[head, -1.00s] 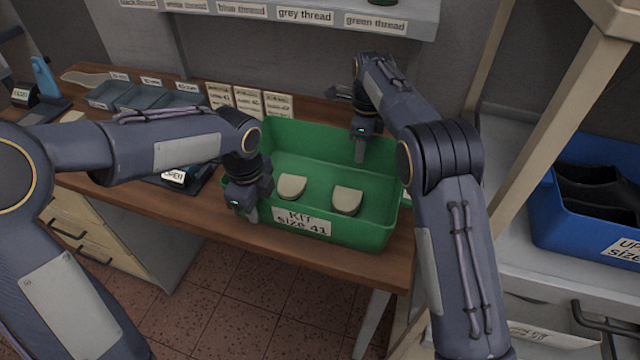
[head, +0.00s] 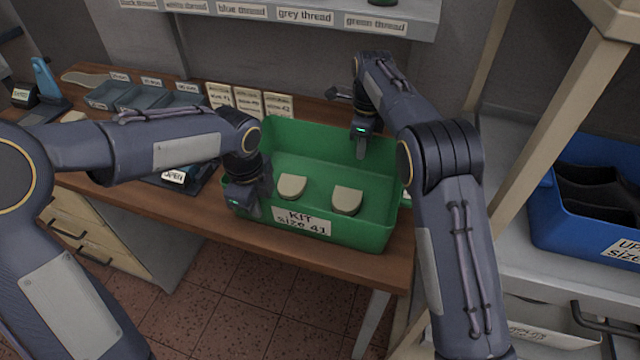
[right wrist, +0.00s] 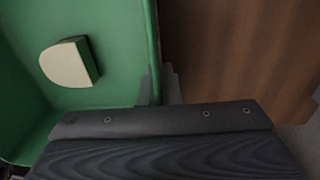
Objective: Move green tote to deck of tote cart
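The green tote (head: 372,226), labelled "KIT size 41", sits on the wooden workbench. Two pale shoe lasts (head: 292,187) (head: 347,201) show inside it; one also shows in the right wrist view (right wrist: 68,62). My left gripper (head: 250,205) is at the tote's left end, near the front corner; its fingertips are mostly hidden. My right gripper (head: 361,148) is at the tote's back right wall. In the right wrist view its fingers (right wrist: 157,88) lie on both sides of the tote wall, apparently against it. I cannot make out a tote cart.
A blue tote (head: 570,235) with dark uppers stands on a grey surface at the right, behind a pale upright post (head: 550,130). Grey trays (head: 145,97) and label cards (head: 248,101) lie on the bench. A thread shelf (head: 300,15) hangs above. Tiled floor is open in front.

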